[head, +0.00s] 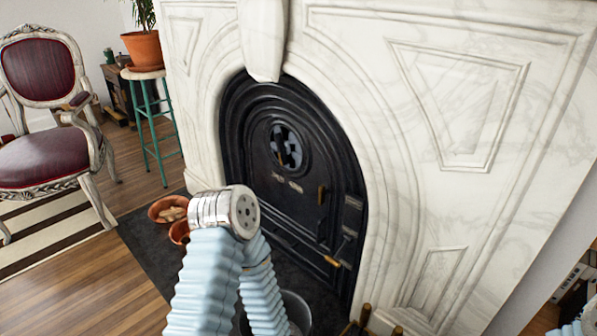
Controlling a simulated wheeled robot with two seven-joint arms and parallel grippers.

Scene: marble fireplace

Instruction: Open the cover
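The cover (262,176) is a black, arched metal plate set in the mouth of the white marble fireplace (395,150). It appears shut. It has a round vent with dark openings, a small brass-coloured handle (321,195) on its right part and another brass-coloured handle (332,261) lower down. One of my arms, in a pale blue ribbed sleeve with a silver joint, rises in front of the cover's lower left and bends back down. It hides part of the cover's lower edge. Neither gripper shows, and I see no contact with the cover.
Terracotta pots (168,208) and a metal bucket (297,312) stand on the dark hearth (143,246). Brass-tipped tools (365,315) are at the bottom. A red chair (45,110) and a teal-legged stool (148,128) with a potted plant (143,48) stand left.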

